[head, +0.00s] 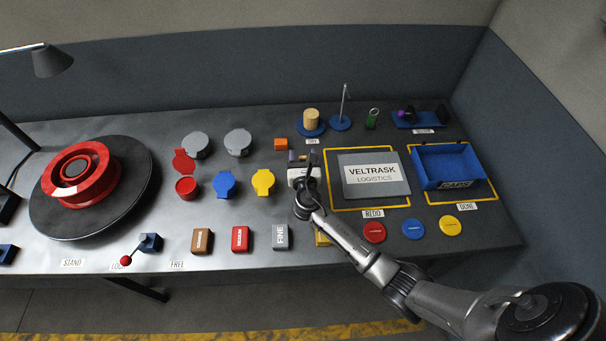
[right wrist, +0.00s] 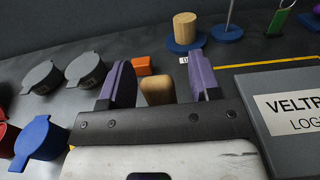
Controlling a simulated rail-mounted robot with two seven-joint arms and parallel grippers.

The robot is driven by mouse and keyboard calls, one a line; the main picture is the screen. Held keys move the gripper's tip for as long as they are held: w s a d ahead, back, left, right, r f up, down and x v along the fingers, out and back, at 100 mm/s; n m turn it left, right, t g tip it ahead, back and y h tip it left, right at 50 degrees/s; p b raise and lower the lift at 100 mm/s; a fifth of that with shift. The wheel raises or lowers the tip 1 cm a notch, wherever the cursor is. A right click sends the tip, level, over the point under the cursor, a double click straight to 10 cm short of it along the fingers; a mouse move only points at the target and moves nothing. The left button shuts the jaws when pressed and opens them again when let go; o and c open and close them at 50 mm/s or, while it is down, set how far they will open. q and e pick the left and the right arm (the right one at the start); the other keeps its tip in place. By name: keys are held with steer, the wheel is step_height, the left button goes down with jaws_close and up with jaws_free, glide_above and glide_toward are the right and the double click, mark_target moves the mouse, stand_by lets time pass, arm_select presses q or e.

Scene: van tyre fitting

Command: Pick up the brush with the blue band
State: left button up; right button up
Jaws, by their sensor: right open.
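My right gripper (head: 302,158) is over the middle of the bench and open. Its two purple-grey fingers also show in the right wrist view (right wrist: 160,72). A tan wooden piece (right wrist: 157,90) shows between the fingers, with a gap on each side; its lower part is hidden behind the gripper body. It may be a brush handle, but I see no blue band on it. I cannot make out a blue-banded brush in the head view, where the gripper and wrist cover that spot. My left gripper is not in view.
An orange block (head: 281,144) and a tan cylinder on a blue disc (head: 311,118) stand behind the gripper. Lidded blue (head: 224,184) and yellow (head: 263,182) pots are left. A grey VELTRASK box (head: 372,190) and blue tray (head: 448,182) are right.

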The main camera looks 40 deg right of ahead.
steer(key=shift+w+d, duration=0.1)
steer(key=shift+w, duration=0.05)
steer(key=c, duration=1)
